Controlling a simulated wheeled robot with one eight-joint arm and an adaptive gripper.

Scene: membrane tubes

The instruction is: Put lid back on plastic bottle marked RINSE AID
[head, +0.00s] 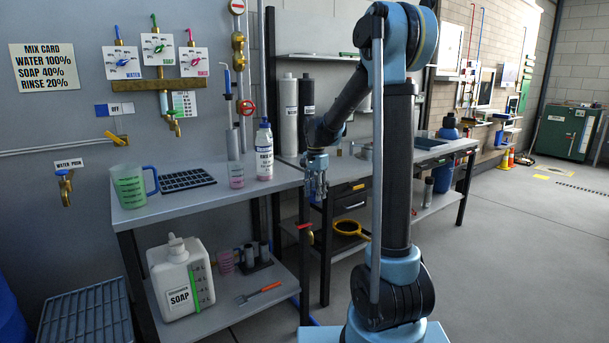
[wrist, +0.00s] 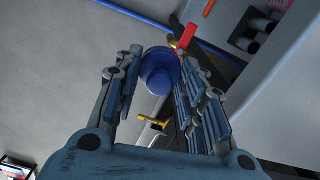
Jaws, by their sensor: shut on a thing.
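The white bottle (head: 264,160) with a blue label stands upright on the bench top, near its right end. Its label looks like RINSE AID, but the print is small. Its top looks bluish, and I cannot tell its exact shape. My gripper (head: 317,188) hangs to the right of the bottle, apart from it and beyond the bench's front edge. In the wrist view my gripper (wrist: 160,85) is shut on a round, stepped blue lid (wrist: 158,75) between its fingers. The lid is too small to make out in the head view.
A green-filled jug (head: 130,187), a black mat (head: 186,180) and a small pink-filled beaker (head: 237,176) stand on the bench top (head: 215,195). A SOAP jug (head: 180,280) is on the lower shelf. A red-handled valve (wrist: 187,37) shows just past the lid.

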